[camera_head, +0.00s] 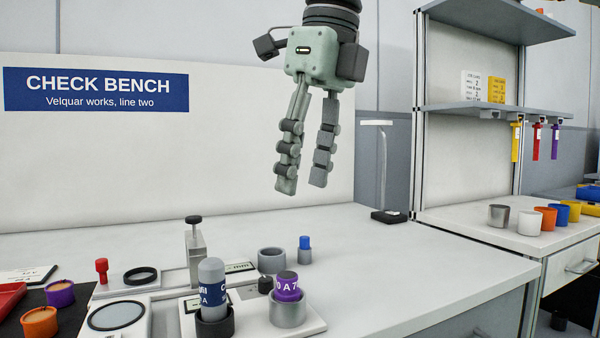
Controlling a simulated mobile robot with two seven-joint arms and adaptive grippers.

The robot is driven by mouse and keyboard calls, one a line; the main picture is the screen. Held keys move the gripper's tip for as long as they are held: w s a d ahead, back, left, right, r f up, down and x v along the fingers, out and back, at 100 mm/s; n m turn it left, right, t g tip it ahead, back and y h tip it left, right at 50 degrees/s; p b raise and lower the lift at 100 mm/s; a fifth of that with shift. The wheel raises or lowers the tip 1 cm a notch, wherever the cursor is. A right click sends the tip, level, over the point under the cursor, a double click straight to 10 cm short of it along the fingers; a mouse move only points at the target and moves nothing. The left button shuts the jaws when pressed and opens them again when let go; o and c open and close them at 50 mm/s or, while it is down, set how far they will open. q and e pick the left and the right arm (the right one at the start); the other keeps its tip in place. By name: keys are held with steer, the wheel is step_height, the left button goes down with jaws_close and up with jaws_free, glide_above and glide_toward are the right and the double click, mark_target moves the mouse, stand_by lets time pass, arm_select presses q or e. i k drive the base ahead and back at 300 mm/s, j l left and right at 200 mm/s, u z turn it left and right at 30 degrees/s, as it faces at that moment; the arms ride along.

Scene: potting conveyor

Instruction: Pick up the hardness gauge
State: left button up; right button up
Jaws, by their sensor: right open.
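My right gripper (302,187) hangs open and empty above the back of the bench, fingers pointing down. It is well clear of everything on the bench top. I cannot tell for sure which item is the hardness gauge. A grey cylinder with a navy lettered band (212,275) stands upright in a black cup at the front. A purple cylinder with white lettering (288,287) stands in a grey metal cup to its right. Behind them is a small metal post with a black knob (195,243), beside a display marked mm. My left gripper is not in view.
A blue-capped piece (305,249) and a grey ring (271,260) stand behind the cylinders. A red knob (102,270), a black ring (141,275) and a round glass dish (117,315) are at left. A lamp-like stand (388,216) is at the back.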

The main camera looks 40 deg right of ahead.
mark_target(211, 270)
steer(key=k, duration=1.5)
